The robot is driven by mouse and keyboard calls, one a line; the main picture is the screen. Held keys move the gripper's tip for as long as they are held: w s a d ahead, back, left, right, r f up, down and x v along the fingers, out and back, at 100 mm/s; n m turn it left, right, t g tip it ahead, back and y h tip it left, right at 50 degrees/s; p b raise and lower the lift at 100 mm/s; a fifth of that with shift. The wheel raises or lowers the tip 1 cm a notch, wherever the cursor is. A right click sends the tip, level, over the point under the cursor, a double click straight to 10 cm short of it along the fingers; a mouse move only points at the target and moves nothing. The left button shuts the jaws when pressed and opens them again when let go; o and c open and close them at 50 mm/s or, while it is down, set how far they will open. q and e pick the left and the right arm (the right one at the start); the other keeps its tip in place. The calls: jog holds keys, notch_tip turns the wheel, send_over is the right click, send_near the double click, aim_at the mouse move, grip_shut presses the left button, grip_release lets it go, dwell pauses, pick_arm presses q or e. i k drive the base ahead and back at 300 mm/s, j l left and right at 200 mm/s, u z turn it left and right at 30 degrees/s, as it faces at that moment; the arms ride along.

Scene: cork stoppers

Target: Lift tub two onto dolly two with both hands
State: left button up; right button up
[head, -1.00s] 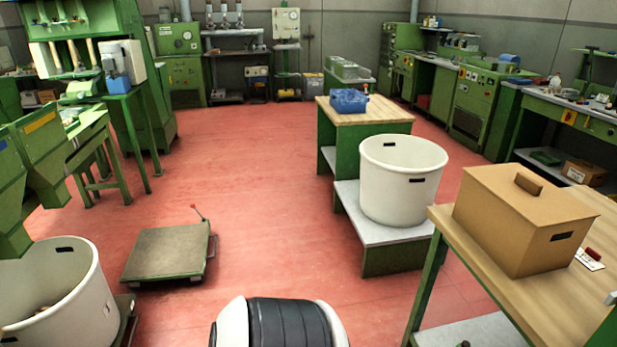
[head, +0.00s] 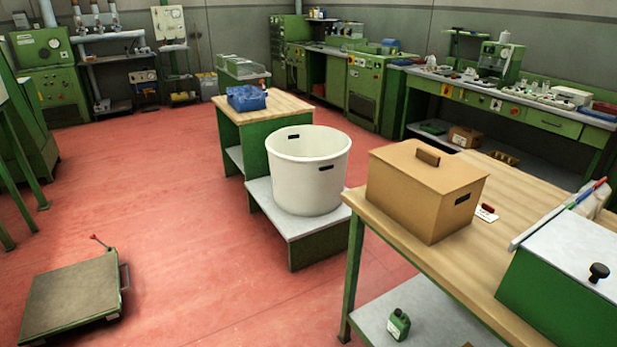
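A white round tub (head: 306,178) with dark handle slots stands upright on the low grey step (head: 262,214) of a green bench. It looks empty, though its bottom is hidden. I see no number on it. A low dolly (head: 70,292) with a flat grey-brown top and a red-tipped lever lies on the floor at the lower left. Its top is bare, and no number can be read on it. Neither of my grippers is in view.
A wooden-topped table (head: 380,225) at the right carries a lidded brown box (head: 425,190) and a green bin with a grey lid (head: 565,265). Red floor (head: 170,200) is clear between dolly and bench.

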aim_at(72, 291)
jog(key=i+j+u, duration=0.35)
jog(key=i, duration=0.3)
jog(key=i+u, duration=0.35)
jog(key=i, duration=0.25)
jog(key=i+j, duration=0.1)
jog(key=i, duration=0.5)
jog(key=i+z, duration=0.1)
jog(key=i, duration=0.55)
jog(key=i+j, duration=0.2)
jog(key=i, duration=0.4)
